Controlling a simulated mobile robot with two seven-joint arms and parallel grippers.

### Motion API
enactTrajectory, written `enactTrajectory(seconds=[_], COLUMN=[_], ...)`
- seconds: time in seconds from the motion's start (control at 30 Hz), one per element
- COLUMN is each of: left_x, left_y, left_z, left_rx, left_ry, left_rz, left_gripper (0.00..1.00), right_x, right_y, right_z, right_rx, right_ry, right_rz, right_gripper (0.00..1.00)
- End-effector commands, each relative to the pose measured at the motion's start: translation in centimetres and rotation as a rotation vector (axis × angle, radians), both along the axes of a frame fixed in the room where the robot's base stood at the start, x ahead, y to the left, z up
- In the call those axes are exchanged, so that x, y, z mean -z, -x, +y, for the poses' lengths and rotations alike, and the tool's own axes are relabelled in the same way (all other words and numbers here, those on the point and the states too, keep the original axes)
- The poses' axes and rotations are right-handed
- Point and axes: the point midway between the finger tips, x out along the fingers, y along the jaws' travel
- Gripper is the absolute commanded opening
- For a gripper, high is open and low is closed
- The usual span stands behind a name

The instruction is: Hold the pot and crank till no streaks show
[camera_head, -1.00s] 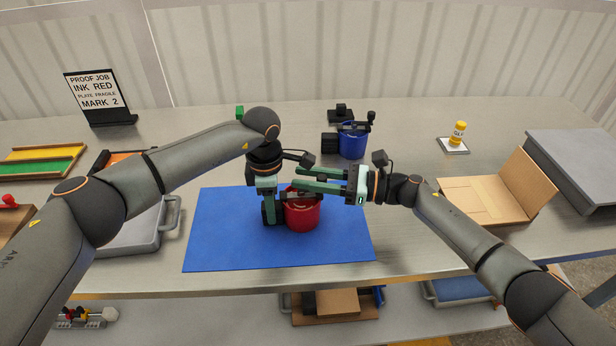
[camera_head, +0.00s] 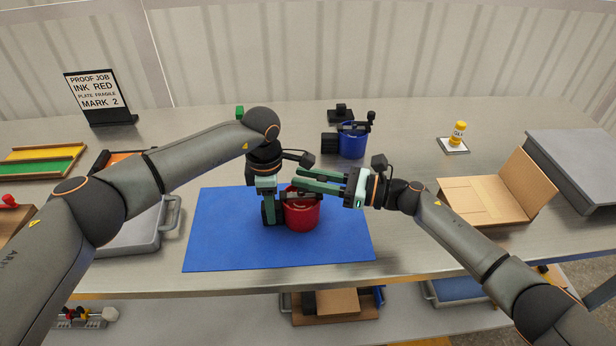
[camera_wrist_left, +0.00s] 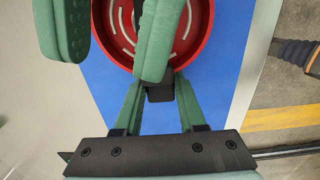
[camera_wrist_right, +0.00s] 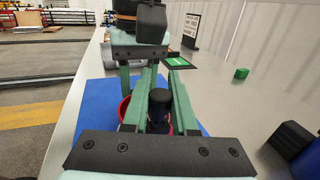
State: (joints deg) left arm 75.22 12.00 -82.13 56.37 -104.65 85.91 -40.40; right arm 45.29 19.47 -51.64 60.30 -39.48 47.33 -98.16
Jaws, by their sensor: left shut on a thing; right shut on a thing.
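The red pot (camera_head: 303,213) stands on the blue mat (camera_head: 225,245). In the left wrist view the pot's inside (camera_wrist_left: 125,35) is red with several pale curved streaks; part is covered by green fingers. My left gripper (camera_head: 269,213) points down at the pot's left side and is shut on its black handle (camera_wrist_left: 160,93). My right gripper (camera_head: 296,181) reaches across the pot's top from the right. It is shut on the dark crank knob (camera_wrist_right: 159,103), seen between its fingers in the right wrist view. The crank arm is mostly hidden.
A blue pot (camera_head: 352,143) with a crank stands behind the mat. An open cardboard box (camera_head: 488,198) is at right, a yellow bottle (camera_head: 458,132) behind it. A grey tray (camera_head: 135,235) is left. A sign (camera_head: 97,93) reads ink red, mark 2.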

Motion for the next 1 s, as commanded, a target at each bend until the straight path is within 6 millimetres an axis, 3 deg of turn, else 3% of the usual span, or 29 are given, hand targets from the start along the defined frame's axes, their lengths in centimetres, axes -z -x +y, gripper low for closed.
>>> enactTrajectory(seconds=[1.0], left_x=[-0.1], left_y=[0.0], left_z=[-0.2], left_rx=[0.002], left_ry=[0.004], left_rz=[-0.001], left_gripper=[0.00], right_x=[0.1], right_y=[1.6], right_z=[0.2], right_rx=[0.782], right_ry=[-0.004], right_rz=[0.003], right_gripper=[0.00])
